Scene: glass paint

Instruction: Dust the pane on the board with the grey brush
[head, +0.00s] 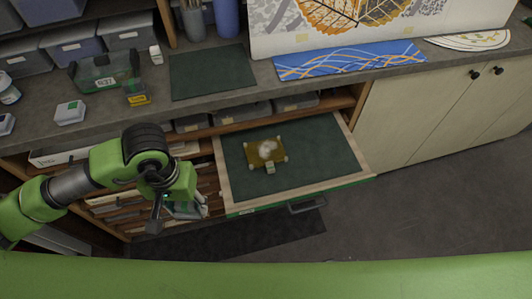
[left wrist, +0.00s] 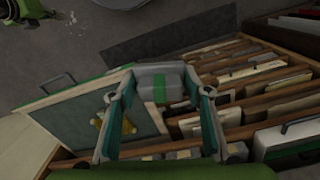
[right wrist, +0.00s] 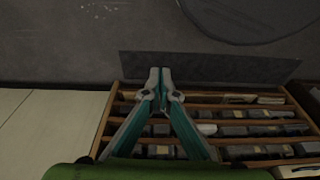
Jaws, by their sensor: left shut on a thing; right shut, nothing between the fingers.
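The pulled-out board (head: 318,161) has a dark green surface and a pale wooden frame. The small amber pane (head: 256,158) lies on it, with a whitish powder patch (head: 266,147) and pale pieces at its corners. In the left wrist view the pane (left wrist: 99,124) is partly hidden by a finger. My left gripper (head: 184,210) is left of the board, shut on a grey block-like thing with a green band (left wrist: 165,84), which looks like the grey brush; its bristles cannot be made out. My right gripper (right wrist: 160,74) is shut and empty, outside the head view.
A small greenish block (head: 270,168) sits at the pane's front edge. Slotted shelves (head: 115,204) lie below the counter, left of the board. The counter holds a green mat (head: 212,72), a clear green bin (head: 104,72) and a blue patterned sheet (head: 350,60). Cabinet doors (head: 440,115) stand right.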

